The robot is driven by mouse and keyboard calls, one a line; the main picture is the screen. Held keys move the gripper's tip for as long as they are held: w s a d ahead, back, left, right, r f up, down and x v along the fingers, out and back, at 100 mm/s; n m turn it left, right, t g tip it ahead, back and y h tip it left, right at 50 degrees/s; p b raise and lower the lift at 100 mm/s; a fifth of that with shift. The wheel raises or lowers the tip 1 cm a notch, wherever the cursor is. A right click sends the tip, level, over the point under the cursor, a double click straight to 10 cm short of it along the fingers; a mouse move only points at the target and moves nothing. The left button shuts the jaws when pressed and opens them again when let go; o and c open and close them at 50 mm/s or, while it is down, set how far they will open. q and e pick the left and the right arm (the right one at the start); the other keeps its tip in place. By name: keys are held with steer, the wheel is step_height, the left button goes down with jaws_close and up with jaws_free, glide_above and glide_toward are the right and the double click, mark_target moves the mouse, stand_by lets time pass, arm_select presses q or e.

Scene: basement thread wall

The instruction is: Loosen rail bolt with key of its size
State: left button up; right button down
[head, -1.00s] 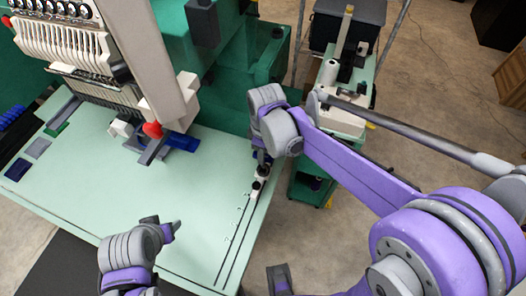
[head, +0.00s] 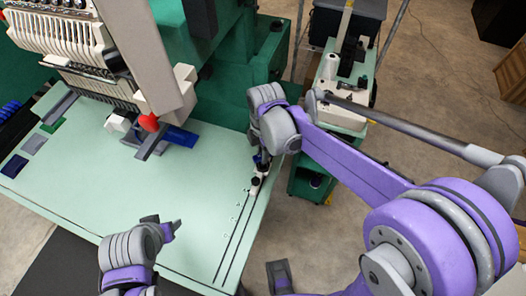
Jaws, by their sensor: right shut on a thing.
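My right gripper (head: 262,158) points down over the right edge of the pale green table (head: 130,205). It is shut on a thin thing, likely the key, mostly hidden by the hand. Right below it a small white and black rail block (head: 256,183) sits at the top of the dark slotted rail (head: 236,232). The bolt is too small to make out, and I cannot tell whether the key touches it. My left gripper (head: 164,226) is over the front part of the table, its fingers apart and empty.
The embroidery machine head (head: 145,50) stands over the back of the table, with a red knob (head: 149,122) below it. Small flat pads (head: 33,144) lie at the left. A green cart (head: 312,180) stands beyond the right edge. The table's middle is clear.

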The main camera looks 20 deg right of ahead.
steer(key=n, duration=0.4)
steer(key=shift+a+n, duration=0.1)
steer(key=shift+n, duration=0.2)
steer(key=n, duration=0.6)
steer(key=c, duration=0.7)
jaws_free()
steer(key=shift+o, duration=0.2)
step_height(320, 180, up, 11)
steer(key=shift+w, duration=0.15)
steer(key=shift+f, duration=0.1)
